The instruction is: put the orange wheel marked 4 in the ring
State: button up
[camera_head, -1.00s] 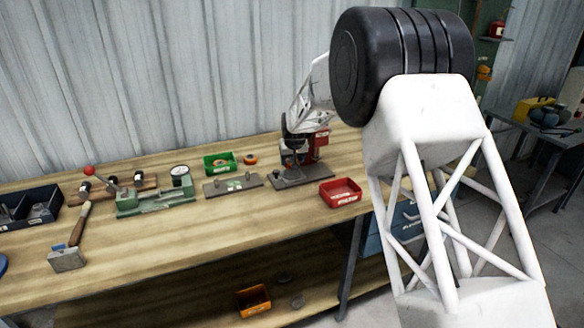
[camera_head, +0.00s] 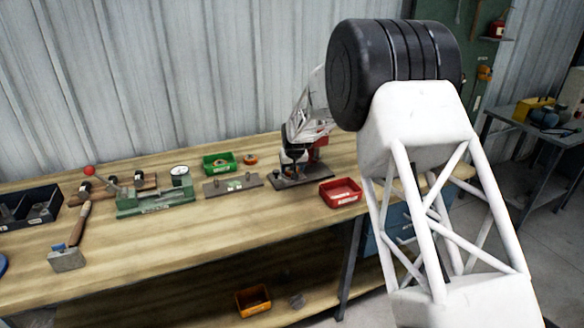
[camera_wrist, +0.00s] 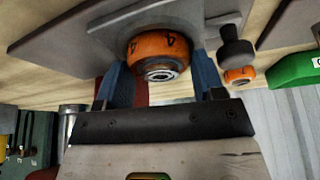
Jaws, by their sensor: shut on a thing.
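The orange wheel marked 4 (camera_wrist: 150,46) is between the two blue fingers of my gripper (camera_wrist: 162,70) in the wrist view, with its dark-and-silver hub facing the camera. My gripper is shut on it. A pale grey rounded piece (camera_wrist: 190,12) shows right behind the wheel, over a grey plate (camera_wrist: 75,40); it may be the ring, but the wheel covers much of it, and I cannot tell whether they touch. In the head view my gripper (camera_head: 293,153) is at the red-and-grey bench fixture (camera_head: 318,146); the held wheel cannot be made out there.
Another orange wheel (camera_head: 250,159) lies beside the green bin (camera_head: 218,163). A dark knob (camera_wrist: 236,48) stands close to my right finger in the wrist view. A red bin (camera_head: 340,192), a flat grey plate (camera_head: 232,185) and a green gauge fixture (camera_head: 155,197) are nearby.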

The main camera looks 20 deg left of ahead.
jog(key=o, duration=0.8)
jog(key=shift+r, duration=0.2)
jog(key=shift+v, duration=5.95)
jog(key=shift+d+r, duration=0.1)
jog(key=shift+d, duration=0.05)
